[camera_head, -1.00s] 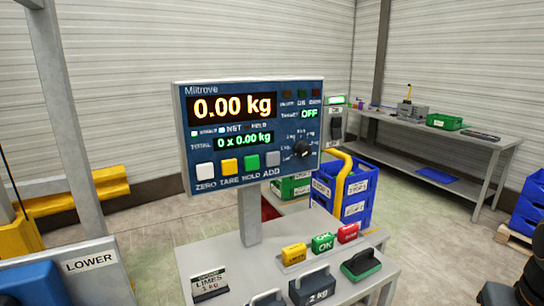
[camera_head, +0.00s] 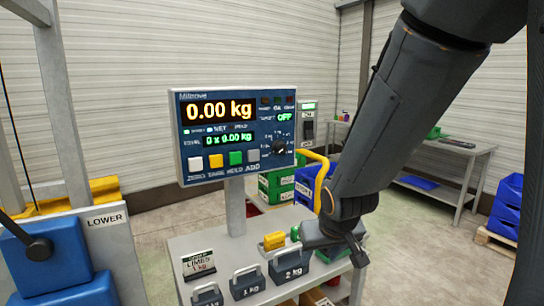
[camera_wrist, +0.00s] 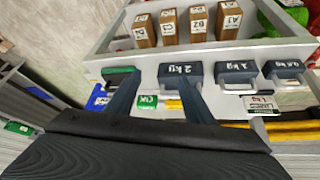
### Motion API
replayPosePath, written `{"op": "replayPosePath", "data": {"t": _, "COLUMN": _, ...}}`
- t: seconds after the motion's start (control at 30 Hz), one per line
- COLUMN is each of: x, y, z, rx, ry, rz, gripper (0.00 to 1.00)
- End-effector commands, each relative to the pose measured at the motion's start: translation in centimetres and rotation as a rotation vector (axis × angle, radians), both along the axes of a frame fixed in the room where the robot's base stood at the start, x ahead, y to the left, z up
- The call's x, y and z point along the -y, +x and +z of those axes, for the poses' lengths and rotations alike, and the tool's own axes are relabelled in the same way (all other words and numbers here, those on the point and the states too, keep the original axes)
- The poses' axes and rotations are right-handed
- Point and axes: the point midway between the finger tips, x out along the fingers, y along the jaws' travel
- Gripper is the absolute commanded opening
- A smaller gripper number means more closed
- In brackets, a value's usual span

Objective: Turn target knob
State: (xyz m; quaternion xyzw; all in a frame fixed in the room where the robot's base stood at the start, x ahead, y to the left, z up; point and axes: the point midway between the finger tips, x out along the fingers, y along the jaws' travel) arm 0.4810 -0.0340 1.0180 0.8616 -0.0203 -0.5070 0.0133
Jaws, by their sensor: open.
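The target knob (camera_head: 280,147) is a round black dial at the lower right of the blue scale panel (camera_head: 187,172), among small white markings, below a green "OFF" readout (camera_head: 284,117). The panel is on a grey post and shows 0.00 kg. My gripper (camera_wrist: 157,90) is open and empty in the wrist view, its two dark fingers apart above the bench. In the head view my arm comes down from the upper right and ends by the bench's right side, right of and below the knob, not touching it. The knob does not show in the wrist view.
Several dark weights (camera_head: 288,266), a yellow block (camera_head: 274,241) and a "LIMES" card (camera_head: 199,265) are on the bench (camera_head: 180,243). Wooden blocks (camera_wrist: 169,26) lie in a lower tray. Green crates (camera_head: 276,186) and a yellow rail (camera_head: 322,170) stand behind. Space before the panel is clear.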

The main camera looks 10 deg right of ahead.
Motion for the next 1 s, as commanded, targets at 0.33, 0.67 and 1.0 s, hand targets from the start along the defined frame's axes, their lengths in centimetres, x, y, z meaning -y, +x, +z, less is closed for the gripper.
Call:
{"op": "replayPosePath", "data": {"t": 0.33, "x": 1.1, "y": 15.7, "z": 13.0, "rx": 0.778, "ry": 0.077, "rz": 0.167, "gripper": 0.48}}
{"op": "replayPosePath", "data": {"t": 0.67, "x": -1.1, "y": 17.1, "z": 19.6, "rx": 1.045, "ry": 0.191, "rz": 0.324, "gripper": 0.48}}
{"op": "replayPosePath", "data": {"t": 1.0, "x": -2.6, "y": 21.2, "z": 19.9, "rx": 1.051, "ry": 0.196, "rz": 0.329, "gripper": 0.48}}
